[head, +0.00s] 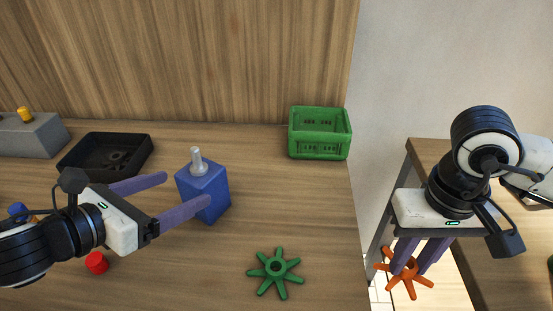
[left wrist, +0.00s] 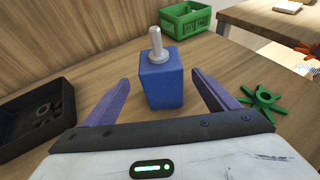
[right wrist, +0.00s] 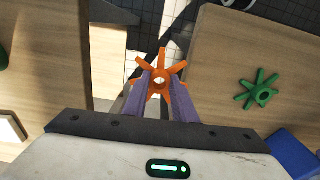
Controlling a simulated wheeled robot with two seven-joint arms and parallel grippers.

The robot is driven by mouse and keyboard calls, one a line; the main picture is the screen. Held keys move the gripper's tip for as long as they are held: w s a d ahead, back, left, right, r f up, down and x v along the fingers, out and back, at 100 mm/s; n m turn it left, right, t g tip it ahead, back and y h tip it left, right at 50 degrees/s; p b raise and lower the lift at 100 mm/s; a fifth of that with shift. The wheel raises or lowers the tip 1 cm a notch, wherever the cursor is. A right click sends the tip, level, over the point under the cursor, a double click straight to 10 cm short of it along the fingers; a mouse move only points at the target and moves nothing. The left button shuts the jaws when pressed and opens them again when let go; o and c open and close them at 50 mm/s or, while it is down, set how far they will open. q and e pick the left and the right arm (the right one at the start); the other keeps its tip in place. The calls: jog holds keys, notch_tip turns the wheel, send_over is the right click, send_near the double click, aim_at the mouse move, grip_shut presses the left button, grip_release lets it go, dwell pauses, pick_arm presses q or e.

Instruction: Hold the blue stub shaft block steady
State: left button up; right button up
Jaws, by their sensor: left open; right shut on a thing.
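The blue stub shaft block (head: 203,190) stands upright on the table, with a grey metal shaft (head: 197,162) pointing up from its top. My left gripper (head: 184,195) is open, with its purple fingers on either side of the block. In the left wrist view the block (left wrist: 161,85) sits between the spread fingers, with gaps showing on both sides. My right gripper (head: 417,258) is shut on an orange spoked wheel (head: 404,275), held over the gap to the right of the table. The orange wheel (right wrist: 161,78) also shows between the fingertips in the right wrist view.
A green spoked wheel (head: 275,268) lies in front of the block. A green crate (head: 320,153) stands at the back right edge. A black tray (head: 72,160), a grey box (head: 30,136) and a red cap (head: 96,263) are on the left. A second table (head: 480,270) is at right.

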aim_at(215, 176)
pick_arm(q)
jog(key=x, duration=1.1)
jog(key=shift+w+d+p, duration=0.1)
jog(key=shift+d+p, duration=0.15)
jog(key=shift+p, duration=0.05)
jog(key=shift+c, duration=0.3)
jog(key=c, duration=1.5)
jog(key=o, duration=1.5)
jog(key=c, duration=0.8)
